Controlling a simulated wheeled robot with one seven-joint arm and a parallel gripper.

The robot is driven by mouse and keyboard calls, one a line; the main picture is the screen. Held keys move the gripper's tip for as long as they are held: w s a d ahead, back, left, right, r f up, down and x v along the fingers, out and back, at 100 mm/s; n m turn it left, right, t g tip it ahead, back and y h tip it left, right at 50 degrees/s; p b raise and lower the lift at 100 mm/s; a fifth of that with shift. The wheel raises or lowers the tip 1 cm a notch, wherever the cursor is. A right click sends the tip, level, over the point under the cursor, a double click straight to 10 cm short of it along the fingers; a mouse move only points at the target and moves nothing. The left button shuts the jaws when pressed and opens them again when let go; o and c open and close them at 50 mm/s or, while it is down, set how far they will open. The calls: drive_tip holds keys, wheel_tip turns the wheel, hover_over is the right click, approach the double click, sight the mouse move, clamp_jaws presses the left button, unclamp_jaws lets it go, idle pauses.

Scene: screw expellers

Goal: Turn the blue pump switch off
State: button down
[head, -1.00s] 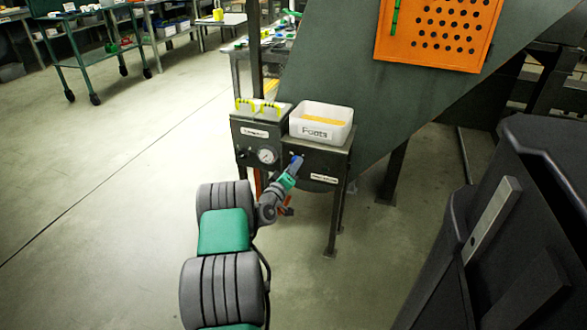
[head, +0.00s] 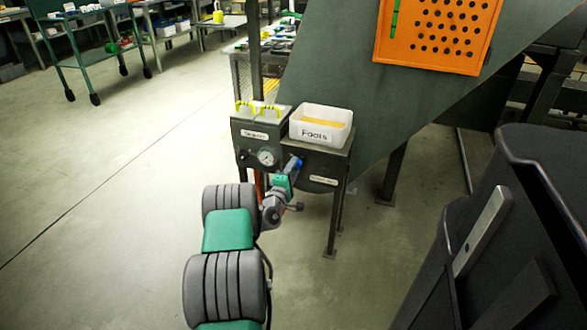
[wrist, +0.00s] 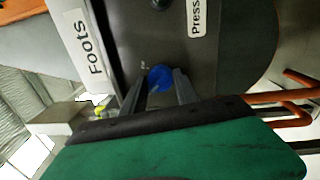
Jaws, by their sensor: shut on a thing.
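The blue pump switch (head: 298,161) is a small blue knob on the front of a dark grey control box (head: 323,164), below the white bin. In the wrist view the blue knob (wrist: 160,78) sits between the tips of my two fingers. My gripper (head: 293,168) reaches up to the box front and is shut on the knob. In the wrist view my gripper (wrist: 159,88) hides the lower part of the knob. The knob's pointer and the pump label cannot be made out.
A white bin marked "Foots" (head: 321,136) stands on the box. A gauge (head: 266,157) and a second box with yellow-handled things on top are left of the knob. A "Press" label (wrist: 198,14) shows in the wrist view. Open floor lies to the left.

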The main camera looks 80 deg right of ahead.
idle(0.5)
drive_tip(key=c, duration=1)
unclamp_jaws()
drive_tip(key=shift+o, duration=0.2)
drive_tip(key=a+p, duration=0.1)
drive_tip(key=a, duration=0.6)
drive_tip(key=shift+w+a+f, duration=0.35)
drive_tip(key=shift+w+a, duration=0.05)
